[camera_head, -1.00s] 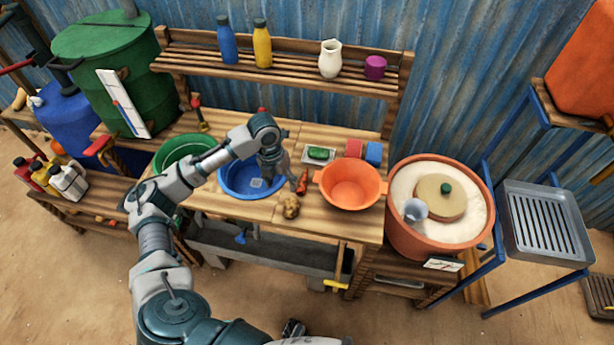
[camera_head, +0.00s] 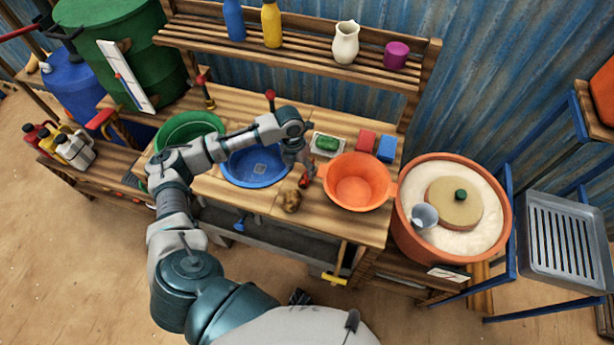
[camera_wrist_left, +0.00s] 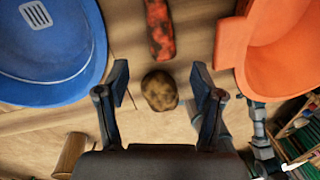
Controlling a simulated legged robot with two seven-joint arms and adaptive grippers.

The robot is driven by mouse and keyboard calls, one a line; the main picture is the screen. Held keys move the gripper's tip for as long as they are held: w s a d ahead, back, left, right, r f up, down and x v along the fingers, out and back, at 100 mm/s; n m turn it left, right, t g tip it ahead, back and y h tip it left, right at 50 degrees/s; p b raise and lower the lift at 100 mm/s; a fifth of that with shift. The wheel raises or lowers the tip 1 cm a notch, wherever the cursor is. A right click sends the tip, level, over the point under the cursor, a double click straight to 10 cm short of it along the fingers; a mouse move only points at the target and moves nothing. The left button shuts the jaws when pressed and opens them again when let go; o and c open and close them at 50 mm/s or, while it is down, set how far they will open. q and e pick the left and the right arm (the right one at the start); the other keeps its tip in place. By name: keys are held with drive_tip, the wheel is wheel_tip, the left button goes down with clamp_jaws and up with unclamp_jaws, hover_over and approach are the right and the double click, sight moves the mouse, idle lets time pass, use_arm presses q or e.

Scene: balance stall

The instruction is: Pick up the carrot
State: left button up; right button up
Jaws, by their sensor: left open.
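The carrot (camera_head: 305,181) is a small orange-red, dark-speckled piece on the wooden worktop, between the blue basin (camera_head: 240,174) and the orange bowl (camera_head: 358,190). In the left wrist view the carrot (camera_wrist_left: 159,28) is at the top, beyond a brown potato (camera_wrist_left: 159,92). My left gripper (camera_head: 303,166) points down by the carrot and hides part of it in the head view. In the wrist view the left gripper (camera_wrist_left: 160,82) is open and empty, its fingers apart on either side of the potato. Contact with the carrot cannot be told. My right gripper is not in view.
The potato (camera_head: 291,201) lies just in front of the carrot. A tray with a green item (camera_head: 327,144), a red block (camera_head: 365,141) and a blue block (camera_head: 387,149) are behind. A shelf with bottles (camera_head: 271,25) stands at the back.

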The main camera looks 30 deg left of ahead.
sight(303, 181)
use_arm(q)
drive_tip(key=f, duration=0.3)
drive_tip(key=d+f, duration=0.1)
drive_tip(key=f, duration=0.1)
drive_tip(key=shift+s+d+f, duration=0.1)
drive_tip(key=shift+s+f, duration=0.15)
drive_tip(key=shift+f, duration=0.3)
drive_tip(key=c, duration=1.2)
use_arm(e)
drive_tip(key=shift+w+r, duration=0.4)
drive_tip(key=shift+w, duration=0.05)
